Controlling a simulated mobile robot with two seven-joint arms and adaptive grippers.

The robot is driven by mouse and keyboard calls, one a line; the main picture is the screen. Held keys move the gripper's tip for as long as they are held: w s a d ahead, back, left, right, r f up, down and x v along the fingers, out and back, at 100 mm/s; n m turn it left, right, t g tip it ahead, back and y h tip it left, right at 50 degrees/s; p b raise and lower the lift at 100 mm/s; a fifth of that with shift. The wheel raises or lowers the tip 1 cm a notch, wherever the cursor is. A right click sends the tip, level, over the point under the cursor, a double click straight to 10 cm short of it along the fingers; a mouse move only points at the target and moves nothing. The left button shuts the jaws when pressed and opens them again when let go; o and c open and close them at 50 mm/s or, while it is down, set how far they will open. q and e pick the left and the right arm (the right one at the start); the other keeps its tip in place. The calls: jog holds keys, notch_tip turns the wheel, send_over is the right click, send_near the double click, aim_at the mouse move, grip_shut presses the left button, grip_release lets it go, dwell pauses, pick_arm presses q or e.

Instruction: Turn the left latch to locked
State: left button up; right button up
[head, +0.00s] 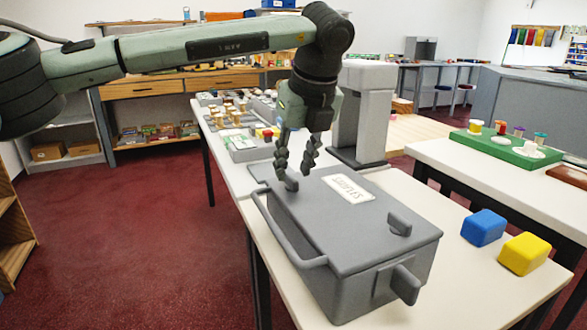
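A grey box (330,240) with a white label (348,189) reading roughly "SAMPLES" stands on the pale counter (455,285). A small grey latch (291,184) sits on the lid near its far left end. Another grey latch (400,224) sits on the lid near the right end. My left gripper (295,168) points down over the left latch, with its two dark fingers apart. The fingertips are at or just above the latch; I cannot tell whether they touch it. My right gripper is out of view.
A grey bar handle (285,232) runs along the box's left side, and a grey bracket (405,284) sticks out at its near end. Blue (483,227) and yellow (524,253) blocks lie to the right. A grey upright stand (362,110) rises behind the box.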

aim_at(292, 191)
pick_arm(q)
jog(key=shift+x, duration=1.2)
grip_shut()
